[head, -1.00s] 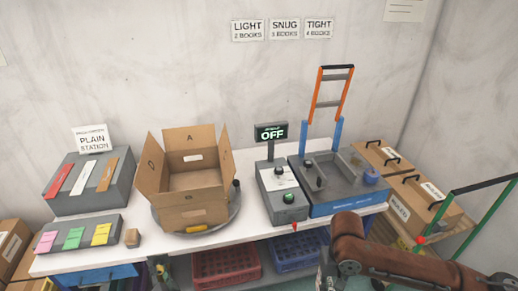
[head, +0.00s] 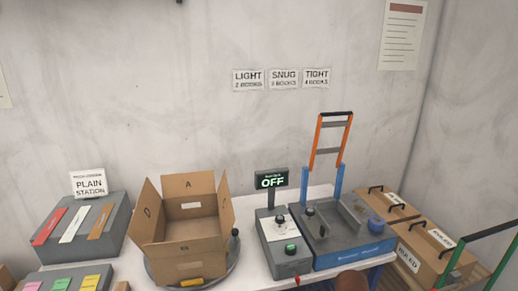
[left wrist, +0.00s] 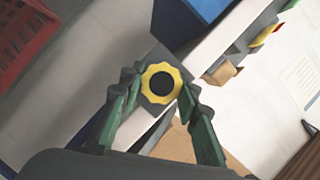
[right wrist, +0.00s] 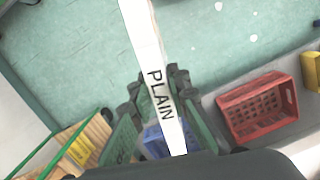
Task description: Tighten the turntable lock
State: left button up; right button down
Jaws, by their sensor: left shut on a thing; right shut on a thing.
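In the left wrist view, a yellow scalloped knob with a dark centre (left wrist: 160,83) sits at the front of the workbench on a grey mount. My left gripper (left wrist: 161,88) is shut on it, one green finger on each side. In the head view, the round grey turntable (head: 236,262) stands on the bench under an open cardboard box (head: 178,246). The lock knob and my left gripper are out of that view. In the right wrist view, my right gripper (right wrist: 156,88) is shut on a white strip marked PLAIN (right wrist: 150,50), held over the green floor.
A control box (head: 285,250) reading OFF and a blue-grey machine (head: 350,254) stand right of the turntable. A grey strip rack (head: 75,235) is at left. A red crate (right wrist: 258,98) shows beneath the bench in the right wrist view.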

pick_arm(q)
jog(key=shift+r+m+y+b, duration=0.1)
jog(key=shift+m+y+b, duration=0.3)
jog(key=shift+m+b, duration=0.45)
pick_arm(e)
jog(key=shift+w+f, duration=0.15)
jog(key=shift+f, duration=1.35)
pick_arm(q)
jog(key=shift+r, duration=0.1)
pick_arm(e)
jog(key=shift+r, duration=0.1)
pick_arm(q)
jog(key=o, duration=1)
jog(key=shift+o, duration=1.2)
jog(key=shift+s+d+f, duration=0.1)
jog(key=shift+f, duration=0.1)
